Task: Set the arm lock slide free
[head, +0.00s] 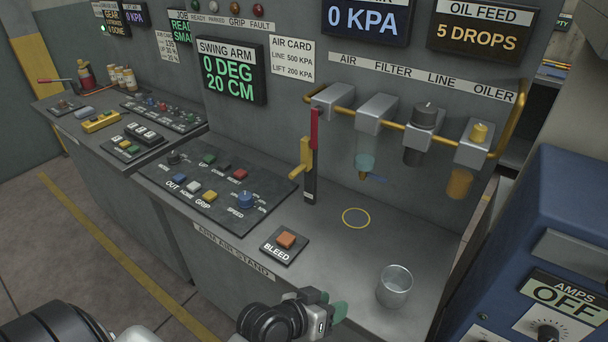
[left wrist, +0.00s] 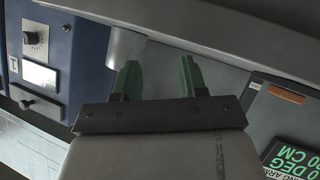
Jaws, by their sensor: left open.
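An upright red and black slide (head: 313,150) stands against the panel wall at the back of the stand. A yellow handle (head: 303,160) sits on its left side. No readable label names it as the arm lock slide. My left gripper (head: 335,308) is at the front edge of the stand, well in front of and below the slide and apart from it. Its green fingertips also show in the left wrist view (left wrist: 158,78), spread with a gap and nothing between them. The slide is not visible in the left wrist view. My right gripper is in neither view.
A metal cup (head: 395,286) stands right of my left gripper. The orange BLEED button (head: 286,240) is to its upper left. A button panel (head: 215,190) lies further left. Filter bowls (head: 365,155) hang under a yellow pipe. A blue AMPS cabinet (head: 540,240) stands at right.

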